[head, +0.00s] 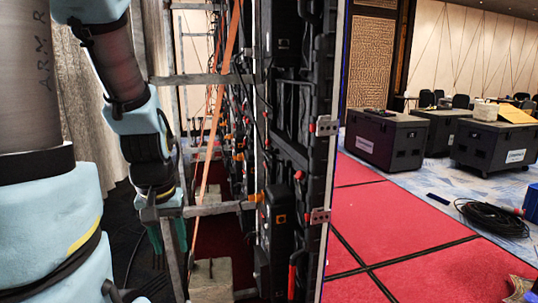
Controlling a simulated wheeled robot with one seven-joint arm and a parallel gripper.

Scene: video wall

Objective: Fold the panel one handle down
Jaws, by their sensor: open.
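The back of the video wall (285,160) runs away from me in the head view, with black panels stacked edge-on. A red handle (292,280) hangs upright low on the nearest panel column. Orange latch parts (256,197) show on the panels, but I cannot tell which belongs to panel one. My arm comes down from the upper left. My gripper (168,238) is below its wrist, left of the panels and apart from them. Its dark green fingers appear spread, with a grey frame post partly in front. Nothing visible is held.
Grey frame bars (205,79) and an orange strap (222,100) stand between my arm and the panels. A pale block (212,280) is at the frame's foot. Right of the wall are red floor mats (410,220), a black cable coil (490,217) and black cases (385,138).

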